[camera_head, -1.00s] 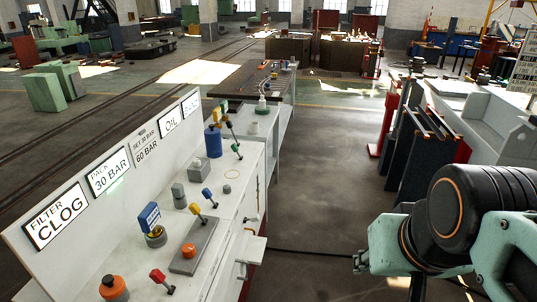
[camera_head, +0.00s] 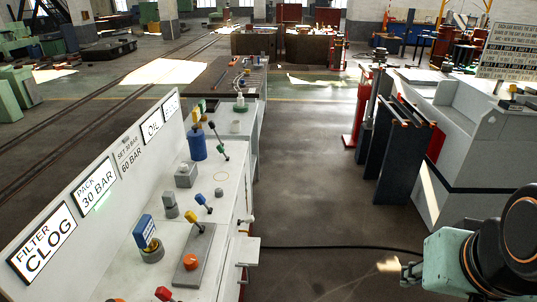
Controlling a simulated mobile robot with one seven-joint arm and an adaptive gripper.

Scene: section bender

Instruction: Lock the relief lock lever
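Several small levers stand on the white bench (camera_head: 228,185) at left. A red-knobbed lever (camera_head: 164,293) is cut by the bottom edge. No readable label tells which is the relief lock lever. My gripper (camera_head: 410,272) seems to be the small pronged end of my arm at lower right, apart from the bench; its opening is unclear.
A sign panel (camera_head: 105,190) reading FILTER CLOG, PACK 30 BAR and OIL lines the bench's left side. A blue tag (camera_head: 144,229) and a blue cylinder (camera_head: 197,146) stand on the bench. Dark upright panels (camera_head: 405,160) stand at right. A cable (camera_head: 340,247) crosses the open floor between.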

